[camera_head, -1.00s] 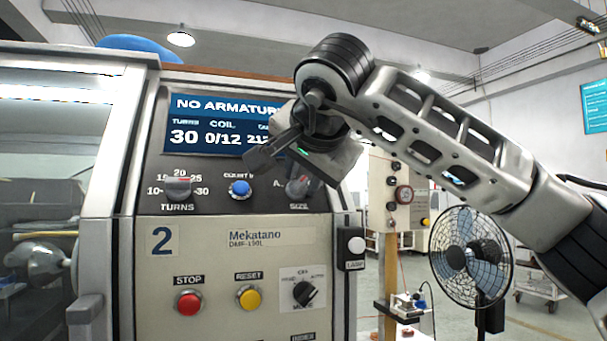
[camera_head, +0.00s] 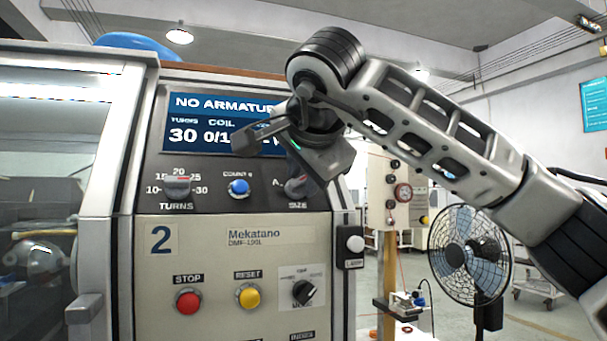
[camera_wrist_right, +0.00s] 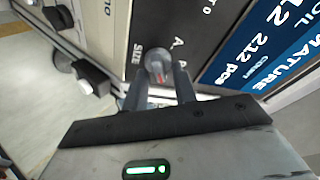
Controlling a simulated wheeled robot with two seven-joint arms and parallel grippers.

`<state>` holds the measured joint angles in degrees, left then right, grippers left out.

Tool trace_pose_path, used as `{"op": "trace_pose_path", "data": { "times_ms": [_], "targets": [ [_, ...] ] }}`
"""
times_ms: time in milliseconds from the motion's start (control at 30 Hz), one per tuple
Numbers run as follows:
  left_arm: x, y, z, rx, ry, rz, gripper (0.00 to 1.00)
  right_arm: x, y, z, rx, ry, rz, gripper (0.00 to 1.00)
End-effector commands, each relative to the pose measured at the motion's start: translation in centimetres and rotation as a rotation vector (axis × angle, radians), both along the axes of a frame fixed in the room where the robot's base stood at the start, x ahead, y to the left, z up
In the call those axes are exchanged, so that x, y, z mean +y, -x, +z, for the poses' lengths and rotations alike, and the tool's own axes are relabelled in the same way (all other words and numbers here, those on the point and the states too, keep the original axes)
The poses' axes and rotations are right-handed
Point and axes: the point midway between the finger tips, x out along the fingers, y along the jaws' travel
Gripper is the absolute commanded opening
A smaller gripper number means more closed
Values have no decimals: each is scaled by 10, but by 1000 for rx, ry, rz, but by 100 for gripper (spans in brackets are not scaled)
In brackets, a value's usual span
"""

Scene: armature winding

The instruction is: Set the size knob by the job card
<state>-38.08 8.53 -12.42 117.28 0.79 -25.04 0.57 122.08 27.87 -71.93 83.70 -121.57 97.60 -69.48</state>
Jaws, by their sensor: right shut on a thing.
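The size knob (camera_head: 299,187) is a grey knob with a red mark at the right end of the dark panel, partly hidden by my right gripper. In the right wrist view the size knob (camera_wrist_right: 157,64) stands between the two fingers of my right gripper (camera_wrist_right: 160,85), which is shut on it. The screen (camera_head: 215,122) reads "NO ARMATURE", turns 30, and is partly covered by the gripper. No job card is recognisable. My left gripper is out of view.
Below are a red stop button (camera_head: 188,301), a yellow reset button (camera_head: 249,296) and a black mode knob (camera_head: 304,292). A fan (camera_head: 470,255) stands at the right.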

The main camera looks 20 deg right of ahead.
Motion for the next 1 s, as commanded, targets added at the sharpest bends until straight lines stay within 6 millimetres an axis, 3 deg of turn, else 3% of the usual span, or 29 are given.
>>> {"op": "trace_pose_path", "data": {
  "times_ms": [467,1000],
  "targets": [
    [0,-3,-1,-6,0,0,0,2,9,6,-5,0,2,33],
    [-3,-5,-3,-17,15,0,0,21,112,62,-6,-1,1,33]
  ]
}}
